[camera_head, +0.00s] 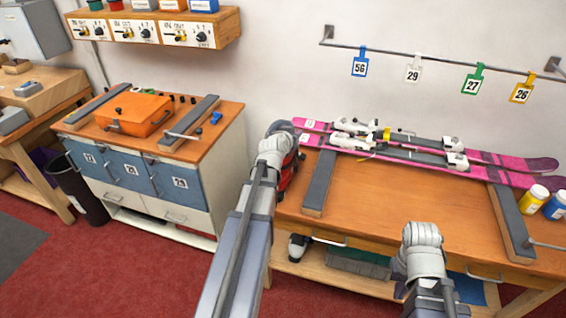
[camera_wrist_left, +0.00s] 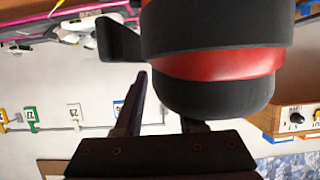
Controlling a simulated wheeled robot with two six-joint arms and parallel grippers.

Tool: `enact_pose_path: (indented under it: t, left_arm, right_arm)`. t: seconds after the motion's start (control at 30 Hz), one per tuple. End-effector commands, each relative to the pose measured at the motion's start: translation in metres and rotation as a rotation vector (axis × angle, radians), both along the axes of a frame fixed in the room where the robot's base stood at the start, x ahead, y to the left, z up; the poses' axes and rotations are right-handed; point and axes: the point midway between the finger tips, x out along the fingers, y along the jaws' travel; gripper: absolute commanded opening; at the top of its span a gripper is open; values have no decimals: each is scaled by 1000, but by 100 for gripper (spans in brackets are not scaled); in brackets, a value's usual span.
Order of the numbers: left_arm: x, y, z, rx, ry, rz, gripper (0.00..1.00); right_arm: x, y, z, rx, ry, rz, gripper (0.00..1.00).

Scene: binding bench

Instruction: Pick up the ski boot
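A red and black ski boot (camera_head: 287,175) is partly visible at the bench's left end in the head view, mostly hidden behind my left arm. In the left wrist view a large black and red body, apparently this boot (camera_wrist_left: 220,62), fills the upper middle, very close to the camera. My left gripper (camera_wrist_left: 165,100) is at the boot. One dark finger shows beside it, and the other runs behind it. Whether the fingers are closed on it cannot be told. My right arm is over the bench's front edge, with its gripper hidden.
Pink skis (camera_head: 480,170) lie along the back of the wooden bench (camera_head: 400,210), with dark padded bars at both sides. A black and white boot (camera_head: 298,246) stands on the shelf below. Yellow and blue jars (camera_head: 533,198) stand at the right. The bench middle is clear.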

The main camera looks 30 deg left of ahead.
Motion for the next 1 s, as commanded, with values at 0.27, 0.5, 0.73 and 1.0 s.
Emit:
enact_pose_path:
  t: [0.27, 0.5, 0.73, 1.0]
  left_arm:
    - [0, 0, 0, 0, 0, 0, 6]
    - [0, 0, 0, -1, 0, 0, 0]
    - [0, 0, 0, -1, 0, -1, 0]
    - [0, -1, 0, -3, -1, 0, 0]
  right_arm:
    - [0, 0, 0, 0, 0, 0, 0]
    - [0, 0, 0, 0, 0, 0, 0]
    - [0, 0, 0, 0, 0, 0, 0]
    - [0, 0, 0, 0, 0, 0, 0]
